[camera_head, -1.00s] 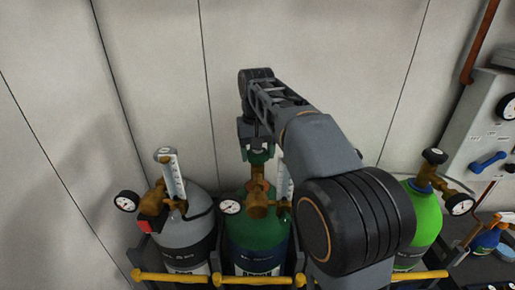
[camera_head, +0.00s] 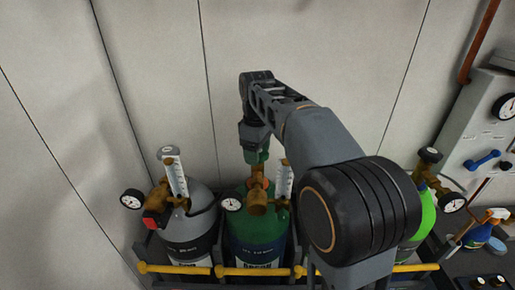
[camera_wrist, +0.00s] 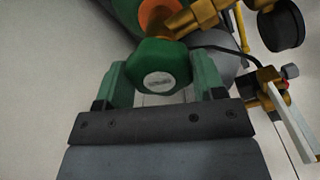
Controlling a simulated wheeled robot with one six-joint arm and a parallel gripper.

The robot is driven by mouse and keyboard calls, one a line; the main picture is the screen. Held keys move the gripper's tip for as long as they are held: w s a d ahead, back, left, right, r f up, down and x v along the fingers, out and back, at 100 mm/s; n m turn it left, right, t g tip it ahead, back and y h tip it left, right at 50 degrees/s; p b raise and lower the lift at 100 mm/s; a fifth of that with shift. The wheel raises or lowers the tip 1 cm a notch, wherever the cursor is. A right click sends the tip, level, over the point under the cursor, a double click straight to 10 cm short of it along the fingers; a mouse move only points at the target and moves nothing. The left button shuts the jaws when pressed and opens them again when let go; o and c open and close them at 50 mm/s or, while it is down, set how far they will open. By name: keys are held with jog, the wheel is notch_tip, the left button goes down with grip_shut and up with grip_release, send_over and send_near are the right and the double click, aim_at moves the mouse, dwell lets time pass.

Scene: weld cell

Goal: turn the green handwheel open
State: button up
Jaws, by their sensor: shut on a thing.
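The green handwheel (camera_wrist: 165,65) has a pale round hub and sits on top of the brass valve (camera_wrist: 195,15) in the wrist view. My gripper (camera_wrist: 163,80) has green fingers, one on each side of the wheel, and is shut on it. In the head view my gripper (camera_head: 256,152) points down over the dark green cylinder (camera_head: 258,232), above its brass valve and regulator (camera_head: 258,195). There the wheel is mostly hidden, and I cannot tell it from the green fingers.
A grey cylinder (camera_head: 190,235) with a gauge (camera_head: 131,199) and flow tube stands left. A bright green cylinder (camera_head: 425,215) stands right, partly behind my arm. A yellow rail (camera_head: 180,269) runs in front. The panelled wall (camera_head: 300,50) is close behind; a grey panel (camera_head: 485,125) is at right.

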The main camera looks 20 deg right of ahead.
jog(key=n, duration=0.4)
jog(key=shift+r+n+p, duration=0.1)
jog(key=shift+n+p, duration=0.2)
jog(key=shift+p, duration=0.1)
jog(key=n, duration=0.4)
jog(key=shift+n, duration=0.3)
jog(key=o, duration=0.9)
jog(key=shift+o, duration=0.2)
notch_tip(320, 180, up, 14)
jog(key=shift+s, duration=0.15)
jog(key=shift+a+f, duration=0.1)
jog(key=shift+f, duration=0.1)
